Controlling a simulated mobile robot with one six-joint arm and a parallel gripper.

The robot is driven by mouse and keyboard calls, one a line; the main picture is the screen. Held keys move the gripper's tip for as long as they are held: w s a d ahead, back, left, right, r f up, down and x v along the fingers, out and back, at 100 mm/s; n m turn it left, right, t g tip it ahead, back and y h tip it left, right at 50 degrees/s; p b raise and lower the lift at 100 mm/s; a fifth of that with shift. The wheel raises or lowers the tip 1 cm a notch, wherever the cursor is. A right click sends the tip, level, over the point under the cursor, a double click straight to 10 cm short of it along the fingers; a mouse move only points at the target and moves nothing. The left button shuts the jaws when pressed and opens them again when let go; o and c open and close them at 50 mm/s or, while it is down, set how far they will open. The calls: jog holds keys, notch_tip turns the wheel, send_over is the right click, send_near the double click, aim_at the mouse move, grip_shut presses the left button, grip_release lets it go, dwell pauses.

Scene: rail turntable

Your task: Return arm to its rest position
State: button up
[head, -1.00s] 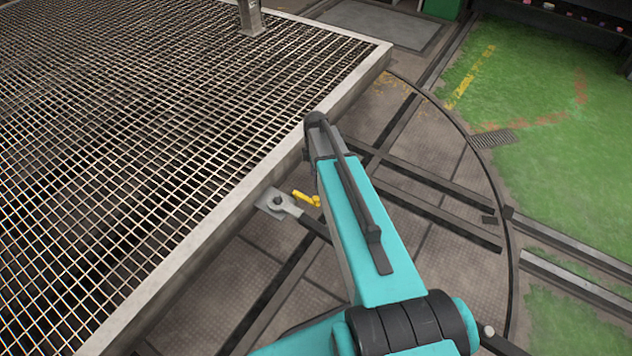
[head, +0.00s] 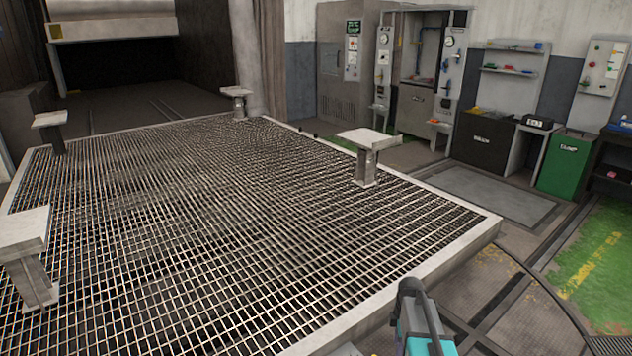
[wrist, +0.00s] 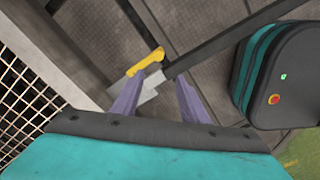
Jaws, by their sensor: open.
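My gripper (wrist: 160,100) shows in the wrist view as two purple-grey fingers, spread apart with nothing held between them. Past the fingertips is a yellow handle (wrist: 147,62) on a grey metal plate near the floor; the left finger overlaps part of it in the picture. I cannot tell the gap between the fingers and the handle. In the head view only a teal and dark grey part of my arm shows at the bottom, beside the platform edge; the gripper is out of that view.
A large grated platform (head: 470,238) with a pale rim fills the left and middle of the head view. Pale pedestals (head: 368,143) stand on it. Cabinets (head: 345,85) and a green bin (head: 566,165) line the back. The grey floor mat (head: 495,193) is clear.

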jog(key=s+a+f+g+p, duration=0.2)
jog(key=s+a+f, duration=0.3)
jog(key=s, duration=0.3)
jog(key=s+a+f+g+p, duration=0.1)
jog(key=s+a+f+p, duration=0.1)
jog(key=s+a+f, duration=0.45)
jog(key=s+a+f+m+g+p, duration=0.1)
jog(key=s+a+m+g, duration=0.1)
jog(key=s+m, duration=1.4)
jog(key=shift+s+a+p, duration=0.2)
jog(key=shift+s+p, duration=0.15)
jog(key=shift+s, duration=2.4)
